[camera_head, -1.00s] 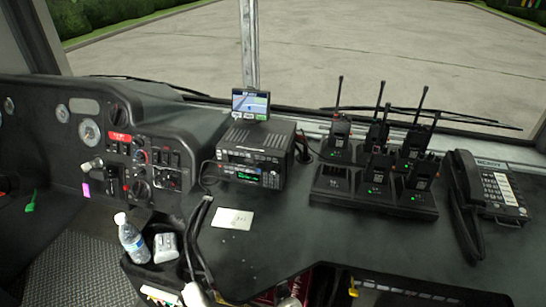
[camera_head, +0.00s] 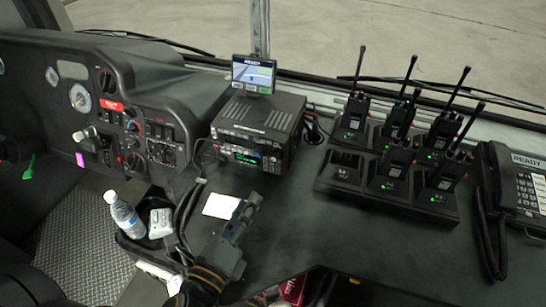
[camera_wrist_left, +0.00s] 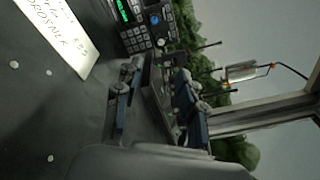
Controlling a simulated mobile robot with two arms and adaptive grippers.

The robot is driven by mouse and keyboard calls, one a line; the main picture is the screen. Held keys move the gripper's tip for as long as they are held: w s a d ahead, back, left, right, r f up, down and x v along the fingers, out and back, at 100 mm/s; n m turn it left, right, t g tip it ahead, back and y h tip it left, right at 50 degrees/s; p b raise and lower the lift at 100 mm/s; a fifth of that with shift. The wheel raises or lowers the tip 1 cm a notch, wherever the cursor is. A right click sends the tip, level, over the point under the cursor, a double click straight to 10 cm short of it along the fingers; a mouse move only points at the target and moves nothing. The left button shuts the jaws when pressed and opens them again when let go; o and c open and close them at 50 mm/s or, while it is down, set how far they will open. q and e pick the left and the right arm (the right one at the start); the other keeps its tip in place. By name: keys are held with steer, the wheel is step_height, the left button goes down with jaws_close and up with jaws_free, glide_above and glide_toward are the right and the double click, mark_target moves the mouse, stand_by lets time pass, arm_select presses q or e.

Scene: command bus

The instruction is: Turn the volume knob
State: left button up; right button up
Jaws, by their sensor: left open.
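The black radio unit (camera_head: 258,128) stands on the dash, with a lit green display (camera_head: 246,156) and small controls on its front. I cannot tell for sure which control is the volume knob. My left gripper (camera_head: 248,204) is in front of and below the radio, above the dash and apart from the radio. In the left wrist view its two fingers (camera_wrist_left: 157,72) are spread with nothing held between them. Part of the radio front, with keys and a green display (camera_wrist_left: 123,10), shows at the top of that view. My right gripper is not in view.
A white note card (camera_head: 220,205) lies beside my left gripper. A screen (camera_head: 253,74) stands on the radio. Charging handheld radios (camera_head: 388,180) and a phone (camera_head: 525,190) are to the right. A bottle (camera_head: 124,212) stands left. The dash right of my gripper is clear.

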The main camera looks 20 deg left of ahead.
mark_target(273, 159)
arm_select(q)
steer(key=w+p, duration=0.1)
steer(key=w, duration=0.3)
steer(key=w+p, duration=0.1)
steer(key=w, duration=0.3)
steer(key=w+d+p, duration=0.1)
steer(key=w, duration=0.4)
steer(key=shift+r, duration=0.1)
jaws_close()
